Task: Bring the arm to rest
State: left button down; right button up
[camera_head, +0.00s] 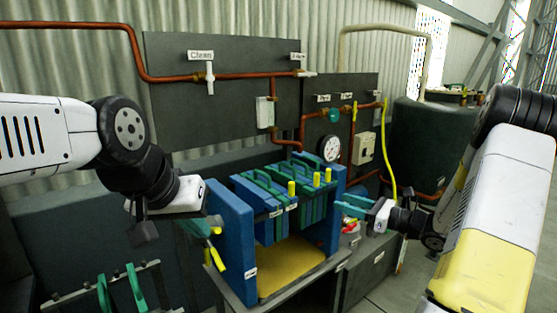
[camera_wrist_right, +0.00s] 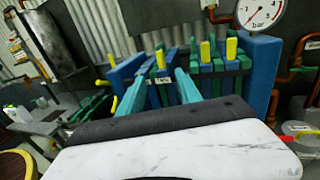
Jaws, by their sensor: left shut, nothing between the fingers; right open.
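The blue screw press (camera_head: 233,245) stands in the middle of the head view, with blue and green plates (camera_head: 268,205) bearing yellow pegs between its end walls. My left gripper (camera_head: 208,228) is shut and empty, beside the press's left end wall; its fingertips are small and hard to make out there. My right gripper (camera_head: 341,203) is open, just right of the press's right end wall, with its teal fingers pointing left. In the right wrist view its spread fingers (camera_wrist_right: 160,78) point toward the plates (camera_wrist_right: 215,80), with nothing between them.
A pressure gauge (camera_head: 330,148) and copper pipes (camera_head: 140,65) are on the dark panels behind. A dark tank (camera_head: 415,145) stands at the right. Grey floor (camera_head: 385,293) shows at lower right.

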jog(key=s+a+r+n+g+h, duration=0.2)
jog(key=s+a+r+n+g, duration=0.15)
jog(key=s+a+n, duration=0.35)
jog(key=s+a+r+n+g+h, duration=0.1)
jog(key=s+a+r+n+g, duration=0.2)
jog(key=s+a+n+g, duration=0.4)
jog(key=s+d+r+n+t+h, duration=0.4)
jog(key=s+d+n+t+h, duration=0.2)
jog(key=s+n, duration=0.6)
jog(key=shift+s+d+r+h, duration=0.2)
jog(key=shift+s+d+h, duration=0.2)
jog(key=shift+d+h, duration=1)
jog(key=shift+a, duration=0.2)
